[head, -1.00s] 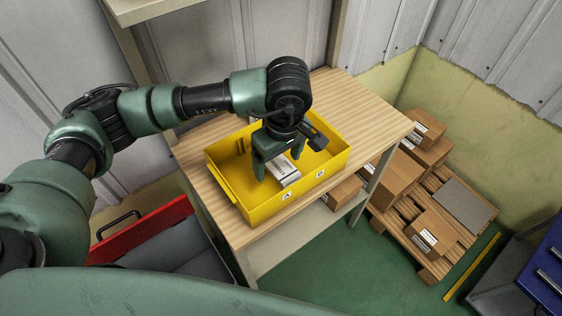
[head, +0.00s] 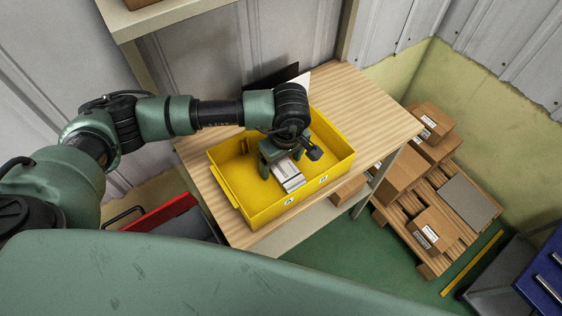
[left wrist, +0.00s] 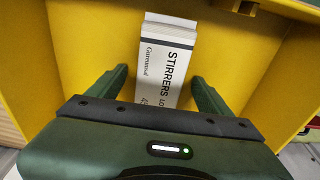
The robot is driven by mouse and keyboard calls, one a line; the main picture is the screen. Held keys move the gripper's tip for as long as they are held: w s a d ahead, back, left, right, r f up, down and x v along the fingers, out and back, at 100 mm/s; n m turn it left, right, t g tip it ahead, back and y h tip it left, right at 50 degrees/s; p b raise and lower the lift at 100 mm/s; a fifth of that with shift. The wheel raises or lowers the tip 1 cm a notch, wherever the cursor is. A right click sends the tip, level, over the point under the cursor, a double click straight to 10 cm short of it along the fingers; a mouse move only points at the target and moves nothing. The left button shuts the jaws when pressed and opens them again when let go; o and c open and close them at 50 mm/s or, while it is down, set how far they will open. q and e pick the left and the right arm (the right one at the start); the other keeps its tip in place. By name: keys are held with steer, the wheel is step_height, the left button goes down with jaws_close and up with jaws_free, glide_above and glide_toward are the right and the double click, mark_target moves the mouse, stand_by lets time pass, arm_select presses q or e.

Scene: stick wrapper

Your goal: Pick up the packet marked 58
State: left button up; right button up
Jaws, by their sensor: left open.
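A white packet (head: 289,177) with a grey band lies in the yellow bin (head: 236,193) on the wooden table. In the left wrist view the packet (left wrist: 163,60) reads "STIRRERS"; no 58 is legible. My left gripper (head: 280,164) is inside the bin at the packet. The wrist view shows the left gripper (left wrist: 159,76) open, with one finger on each side of the packet and gaps between. The packet's near end is hidden behind the gripper body. My right gripper is not in view.
The bin's walls stand close around the gripper, with labels A and B on its front. The table (head: 372,110) is bare to the right. Cardboard boxes (head: 433,230) sit on a pallet (head: 466,228) at the right. A red panel (head: 160,213) stands at lower left.

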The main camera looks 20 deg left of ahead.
arm_select(q)
steer(key=shift+f, duration=0.15)
steer(key=c, duration=1.5)
steer(key=shift+o, duration=0.2)
